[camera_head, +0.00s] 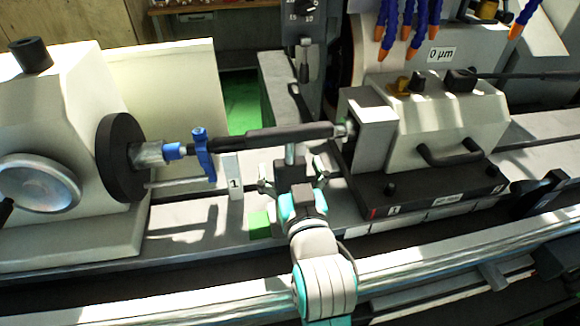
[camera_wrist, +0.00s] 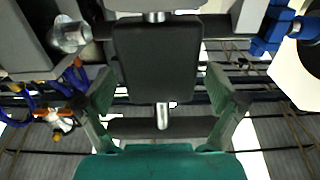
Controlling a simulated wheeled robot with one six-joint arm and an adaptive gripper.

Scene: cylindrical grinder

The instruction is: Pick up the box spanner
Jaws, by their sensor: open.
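I cannot single out the box spanner with certainty. A dark block (camera_wrist: 155,60) with a silver pin (camera_wrist: 162,116) lies in front of my gripper (camera_wrist: 163,98) in the wrist view, between its two spread fingers. In the head view my gripper (camera_head: 291,182) is open under the long dark shaft (camera_head: 270,138), with its fingers either side of a dark piece. A silver pin (camera_head: 290,153) rises from there towards the shaft. A gap shows beside each finger in the wrist view, and I see no firm grip on anything.
The shaft runs from the blue clamp (camera_head: 203,155) at the headstock's dark disc (camera_head: 120,158) to the tailstock (camera_head: 440,125). A white tag marked 1 (camera_head: 235,185) and a green block (camera_head: 260,225) are left of my gripper. Blue coolant hoses (camera_head: 408,22) hang at upper right.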

